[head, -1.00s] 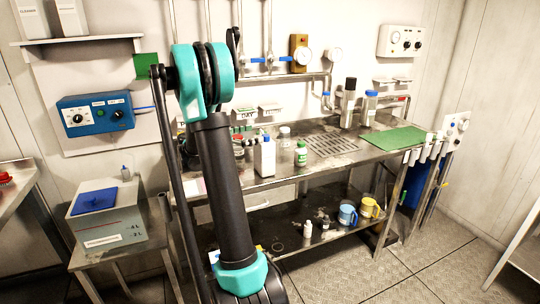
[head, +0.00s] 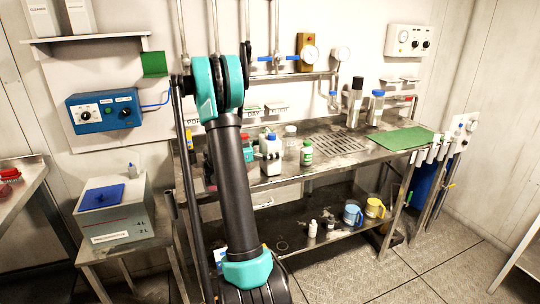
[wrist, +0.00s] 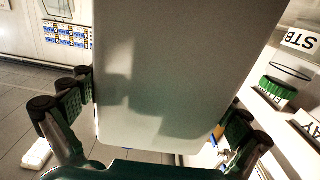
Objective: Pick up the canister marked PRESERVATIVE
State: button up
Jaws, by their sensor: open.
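A white canister with a blue cap (head: 271,166) stands on the steel bench in the head view. No marking on it is readable. In the wrist view a large pale, plain-faced body (wrist: 170,75), apparently this canister, fills the middle. My gripper (head: 266,150) is at the canister, partly hidden behind my arm. In the wrist view my gripper (wrist: 155,125) is open, with a dark, green-padded finger on each side of the pale body. I cannot tell whether the fingers touch it.
A green-labelled bottle (head: 306,153) and a clear jar (head: 290,141) stand close right of the canister. A drain grate (head: 340,144) and green mat (head: 403,139) lie farther right. Two white containers (head: 43,18) stand on the wall shelf, one reading CLEANER.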

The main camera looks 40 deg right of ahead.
jog(key=shift+x, duration=1)
jog(key=c, duration=1.7)
jog(key=shift+c, duration=0.2)
jog(key=shift+r, duration=0.1)
